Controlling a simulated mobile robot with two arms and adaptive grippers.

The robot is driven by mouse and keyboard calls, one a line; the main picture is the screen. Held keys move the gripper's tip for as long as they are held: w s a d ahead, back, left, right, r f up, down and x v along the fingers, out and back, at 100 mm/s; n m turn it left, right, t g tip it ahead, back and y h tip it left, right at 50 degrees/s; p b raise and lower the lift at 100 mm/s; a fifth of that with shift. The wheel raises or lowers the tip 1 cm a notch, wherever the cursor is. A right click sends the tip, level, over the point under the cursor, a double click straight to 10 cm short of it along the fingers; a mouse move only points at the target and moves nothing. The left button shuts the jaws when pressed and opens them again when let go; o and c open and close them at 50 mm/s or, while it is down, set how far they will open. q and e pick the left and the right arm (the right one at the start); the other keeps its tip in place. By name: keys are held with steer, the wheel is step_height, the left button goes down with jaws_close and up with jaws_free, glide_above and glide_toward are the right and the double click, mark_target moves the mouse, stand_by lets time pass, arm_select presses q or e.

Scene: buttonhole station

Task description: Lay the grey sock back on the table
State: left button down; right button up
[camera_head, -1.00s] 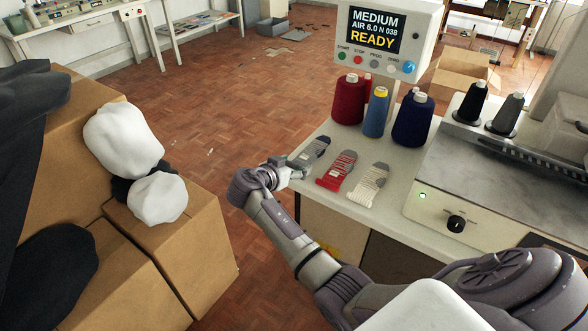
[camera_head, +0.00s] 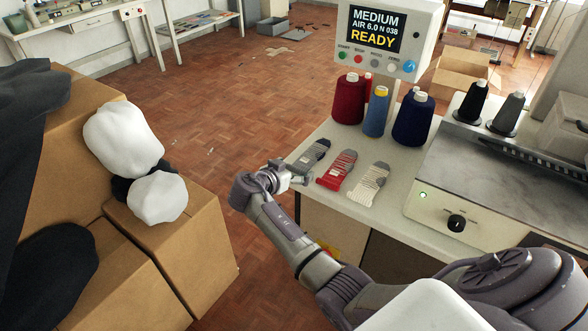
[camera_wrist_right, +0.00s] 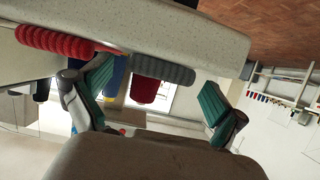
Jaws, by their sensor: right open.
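The grey sock (camera_head: 312,155) lies on the table (camera_head: 390,222) near its left edge, left of a red striped sock (camera_head: 337,170). My right gripper (camera_head: 298,178) is just off the near end of the grey sock, by the table edge. In the wrist view its teal-padded fingers (camera_wrist_right: 156,84) stand wide apart. The grey sock (camera_wrist_right: 163,70) shows in the gap between and beyond them, not gripped. The red sock (camera_wrist_right: 55,42) is beyond the left finger. My left gripper is not in view.
A cream striped sock (camera_head: 368,184) lies right of the red one. Thread cones, including a blue one (camera_head: 376,112), stand behind the socks. A machine (camera_head: 475,175) fills the table's right. Cardboard boxes (camera_head: 190,240) with white bundles stand left; open floor lies between.

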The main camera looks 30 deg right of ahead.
steer(key=shift+a+r, duration=0.2)
steer(key=shift+r, duration=0.05)
steer(key=p+v, duration=0.4)
steer(key=v, duration=0.8)
steer(key=s+a+f+n+g+y, duration=0.15)
steer(key=s+f+n+y, duration=0.35)
steer(key=f, duration=1)
steer(key=s+a+f+n+t+y, duration=0.15)
steer(key=s+f+n, duration=0.45)
steer(key=f, duration=1)
steer(key=s+a+f+n+g+y, duration=0.1)
steer(key=s+f+n+g+y, duration=0.1)
steer(key=s+f, duration=0.65)
steer(key=s+a+f+n+g+y, duration=0.1)
steer(key=s+f+n+y, duration=0.15)
steer(key=s+f, duration=0.65)
steer(key=s+d+f+g+y, duration=0.1)
steer(key=s, duration=1.9)
steer(key=shift+d+f+y, duration=0.3)
steer(key=shift+d+f, duration=0.05)
step_height(320, 180, up, 3)
steer(key=shift+f+p, duration=0.1)
steer(key=shift+p, duration=1.05)
